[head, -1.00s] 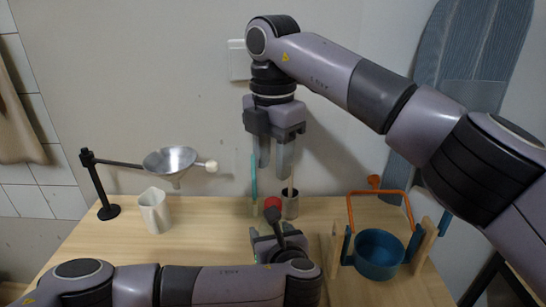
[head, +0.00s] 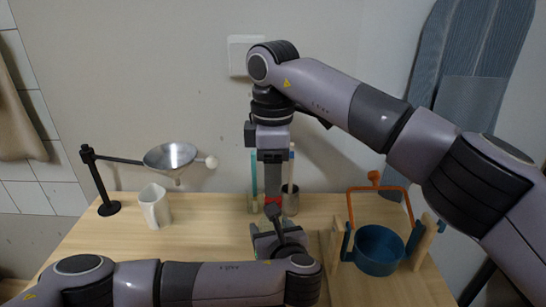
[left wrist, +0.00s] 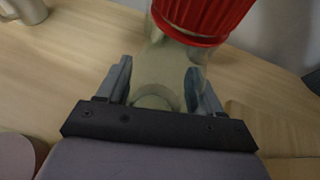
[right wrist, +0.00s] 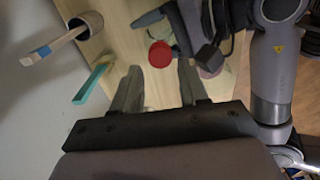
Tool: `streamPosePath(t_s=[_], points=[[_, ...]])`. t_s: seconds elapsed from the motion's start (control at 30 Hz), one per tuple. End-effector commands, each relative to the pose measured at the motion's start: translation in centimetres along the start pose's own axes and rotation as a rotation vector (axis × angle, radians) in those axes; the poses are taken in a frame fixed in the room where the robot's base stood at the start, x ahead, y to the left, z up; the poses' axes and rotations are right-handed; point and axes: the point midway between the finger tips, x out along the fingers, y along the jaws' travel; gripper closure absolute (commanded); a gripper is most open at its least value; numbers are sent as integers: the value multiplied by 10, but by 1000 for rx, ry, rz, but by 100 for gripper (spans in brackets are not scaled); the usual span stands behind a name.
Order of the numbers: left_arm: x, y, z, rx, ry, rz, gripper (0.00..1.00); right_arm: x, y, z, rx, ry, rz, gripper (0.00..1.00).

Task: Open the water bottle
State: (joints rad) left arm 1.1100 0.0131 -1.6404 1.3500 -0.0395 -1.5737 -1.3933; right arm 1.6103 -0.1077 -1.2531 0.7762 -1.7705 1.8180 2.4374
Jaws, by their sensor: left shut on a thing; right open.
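The water bottle (left wrist: 158,58) has a pale translucent body and a ribbed red cap (left wrist: 205,16). My left gripper (left wrist: 158,80) is shut around the body below the cap, one finger on each side. In the head view the red cap (head: 272,201) shows just above my left gripper, and the arms largely hide the body. My right gripper (head: 272,190) points down over the cap, seen edge-on. In the right wrist view its fingers are apart and empty, and the red cap (right wrist: 160,54) lies beyond the fingertips. Whether they touch the cap cannot be told.
Behind the bottle stand a metal cup (head: 291,202) with a brush and a teal stick (right wrist: 92,83). A blue pot (head: 379,252) with an orange handle is at right. A white pitcher (head: 155,206) and a funnel (head: 170,156) on a stand are at left.

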Motion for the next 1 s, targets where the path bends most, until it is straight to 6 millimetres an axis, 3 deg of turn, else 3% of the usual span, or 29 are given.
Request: streamPosePath(t_s=[0.1, 0.3, 0.63, 0.77, 1.0], points=[[0, 0, 0, 0, 0, 0, 100, 19, 0, 1, 0, -1, -2, 57], [0, 0, 0, 0, 0, 0, 100, 37, 0, 0, 0, 0, -1, 57], [0, 0, 0, 0, 0, 0, 100, 40, 0, 0, 0, 0, 1, 57], [0, 0, 0, 0, 0, 0, 100, 40, 0, 0, -1, 0, 1, 99], [0, 0, 0, 0, 0, 0, 100, 40, 0, 0, -13, -1, 1, 100]])
